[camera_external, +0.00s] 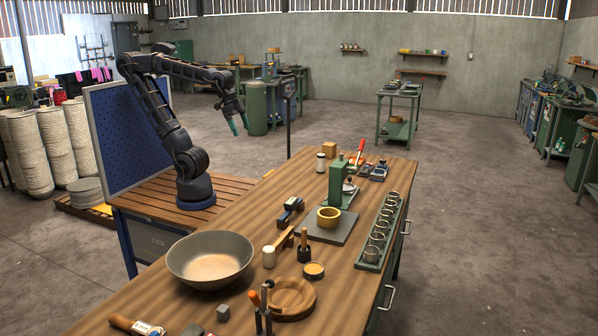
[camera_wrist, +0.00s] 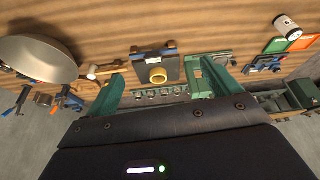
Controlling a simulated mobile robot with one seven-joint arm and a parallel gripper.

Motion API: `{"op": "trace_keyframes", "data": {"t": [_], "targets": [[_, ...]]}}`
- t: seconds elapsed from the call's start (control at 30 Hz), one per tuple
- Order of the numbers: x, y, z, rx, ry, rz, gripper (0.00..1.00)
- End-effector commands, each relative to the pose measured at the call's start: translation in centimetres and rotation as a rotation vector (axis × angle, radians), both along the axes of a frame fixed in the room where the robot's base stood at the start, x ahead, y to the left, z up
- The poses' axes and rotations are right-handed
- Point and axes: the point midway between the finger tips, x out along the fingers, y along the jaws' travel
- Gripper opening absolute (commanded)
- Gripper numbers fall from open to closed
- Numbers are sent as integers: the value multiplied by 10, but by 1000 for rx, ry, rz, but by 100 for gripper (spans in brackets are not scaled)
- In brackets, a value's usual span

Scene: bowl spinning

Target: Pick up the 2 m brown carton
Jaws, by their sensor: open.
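A small brown box-shaped block (camera_external: 329,149), which looks like the carton, sits at the far end of the wooden workbench in the external view. It stands behind a white-and-dark can (camera_external: 321,162). I cannot make the carton out in the wrist view. My gripper (camera_external: 239,124) hangs in the air to the left of the carton, well apart from it, with its green fingers pointing down. In the wrist view my gripper (camera_wrist: 163,85) has its fingers spread wide with nothing held between them.
The workbench (camera_external: 250,212) carries a large bowl (camera_external: 210,260), a green press (camera_external: 336,183) and a rack of metal cups (camera_external: 378,240). A red-handled tool (camera_external: 360,148) lies right of the carton. A blue pegboard (camera_external: 125,135) stands beside my arm's base.

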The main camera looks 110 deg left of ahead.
Motion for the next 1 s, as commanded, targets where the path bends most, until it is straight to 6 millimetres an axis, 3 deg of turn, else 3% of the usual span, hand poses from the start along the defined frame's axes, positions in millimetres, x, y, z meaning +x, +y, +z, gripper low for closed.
{"op": "trace_keyframes", "data": {"t": [0.23, 0.47, 0.77, 1.0], "targets": [[62, 44, 27, -27, 42, 154, 89], [116, 97, 41, -54, 76, 294, 89], [178, 184, 43, -89, 117, 477, 89], [216, 266, 31, -118, 150, 623, 89]]}}
